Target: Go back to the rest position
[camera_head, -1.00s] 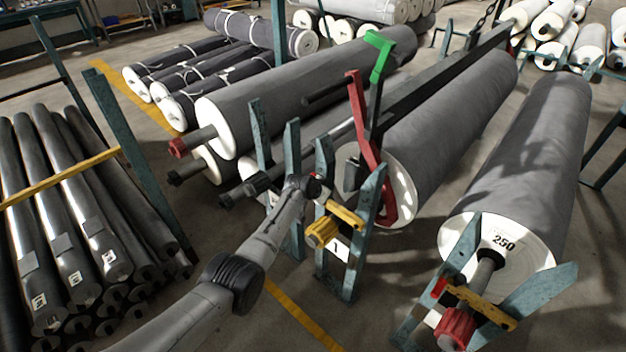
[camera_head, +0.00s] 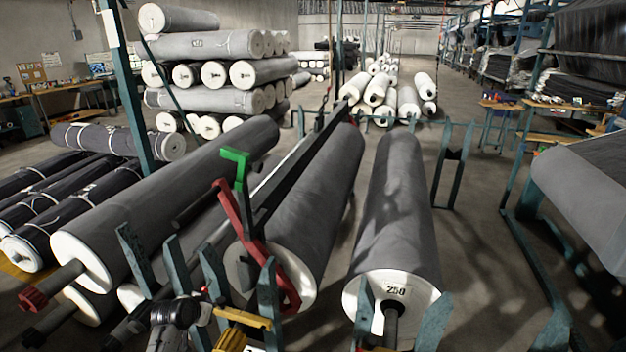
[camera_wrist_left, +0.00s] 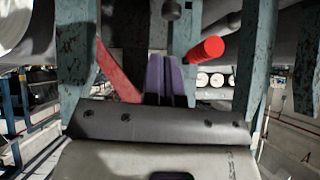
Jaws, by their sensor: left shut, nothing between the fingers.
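My left arm comes in at the bottom of the head view, and my left gripper (camera_head: 204,298) is small there, close to the teal stand (camera_head: 212,282) with the yellow latch (camera_head: 243,318). In the left wrist view the purple fingers (camera_wrist_left: 165,80) are together with nothing between them. They point toward the gap between two worn teal posts (camera_wrist_left: 78,50). I cannot tell whether they touch the stand. My right gripper is in neither view.
Large grey rolls (camera_head: 398,210) rest on stands close ahead. A red rod end (camera_wrist_left: 208,50) is close to the fingers. Open floor (camera_head: 480,255) lies to the right.

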